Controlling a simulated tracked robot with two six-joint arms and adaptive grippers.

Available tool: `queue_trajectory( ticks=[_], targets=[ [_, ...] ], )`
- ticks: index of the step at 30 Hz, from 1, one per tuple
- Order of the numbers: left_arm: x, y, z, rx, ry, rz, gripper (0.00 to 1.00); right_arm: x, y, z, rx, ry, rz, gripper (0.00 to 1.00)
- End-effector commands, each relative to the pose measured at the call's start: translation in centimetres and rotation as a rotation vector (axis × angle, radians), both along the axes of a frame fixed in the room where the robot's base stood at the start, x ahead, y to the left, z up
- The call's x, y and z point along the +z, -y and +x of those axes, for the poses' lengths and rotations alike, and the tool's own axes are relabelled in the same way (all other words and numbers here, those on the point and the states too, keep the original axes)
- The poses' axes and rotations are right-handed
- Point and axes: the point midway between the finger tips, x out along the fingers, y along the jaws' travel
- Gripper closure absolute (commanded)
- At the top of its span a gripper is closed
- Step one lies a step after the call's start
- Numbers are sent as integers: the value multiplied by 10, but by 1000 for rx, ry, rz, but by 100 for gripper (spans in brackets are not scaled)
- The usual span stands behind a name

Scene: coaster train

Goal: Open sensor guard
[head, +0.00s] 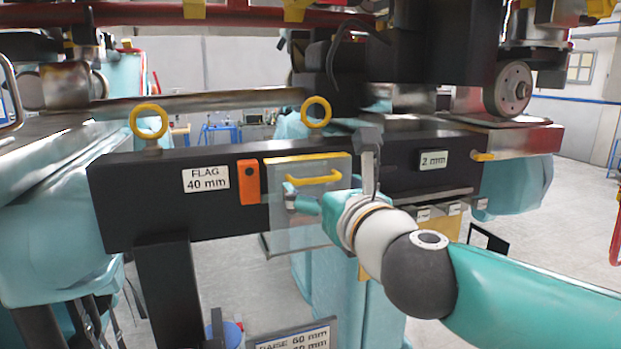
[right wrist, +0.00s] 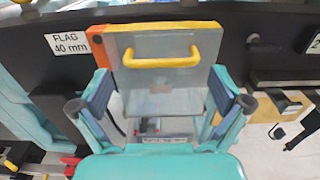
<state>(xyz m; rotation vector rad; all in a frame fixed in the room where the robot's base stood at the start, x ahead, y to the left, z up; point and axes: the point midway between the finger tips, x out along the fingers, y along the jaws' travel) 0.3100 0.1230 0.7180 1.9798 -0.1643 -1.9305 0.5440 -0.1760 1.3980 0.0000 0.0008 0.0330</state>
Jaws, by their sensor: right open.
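The sensor guard (head: 295,235) is a clear panel with a yellow top edge and a yellow bar handle (head: 314,180). It hangs upright on the front of the black beam, beside an orange block (head: 249,183). My right gripper (head: 292,199) is in front of the panel, just below the handle. In the right wrist view the guard (right wrist: 165,85) fills the space ahead, and its handle (right wrist: 161,60) lies above and beyond the spread fingers of the right gripper (right wrist: 160,93). The gripper is open and empty, apart from the handle. My left gripper is not in view.
The black beam (head: 130,200) carries two yellow ring bolts (head: 149,121) and labels "FLAG 40 mm" (head: 206,179) and "2 mm" (head: 433,160). A dark wheel (head: 507,89) sits above at right. A sign (head: 294,338) stands below the guard. Open floor shows beneath the beam.

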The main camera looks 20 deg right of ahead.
Motion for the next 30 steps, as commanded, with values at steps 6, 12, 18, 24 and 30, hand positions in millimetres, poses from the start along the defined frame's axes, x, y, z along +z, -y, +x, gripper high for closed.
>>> queue_trajectory(
  ticks=[6, 12, 18, 24, 30],
  targets=[
    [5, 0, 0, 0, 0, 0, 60, 0, 0, 27, -1, -1, 0, 0],
    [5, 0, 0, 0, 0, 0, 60, 0, -1, 33, 0, 0, 0, 0],
    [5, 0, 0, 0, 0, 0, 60, 0, -1, 33, 0, 0, 0, 0],
    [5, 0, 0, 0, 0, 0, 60, 0, -1, 33, 1, 0, 0, 33],
    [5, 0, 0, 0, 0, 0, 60, 0, -2, 33, 2, 0, 0, 67]
  ],
)
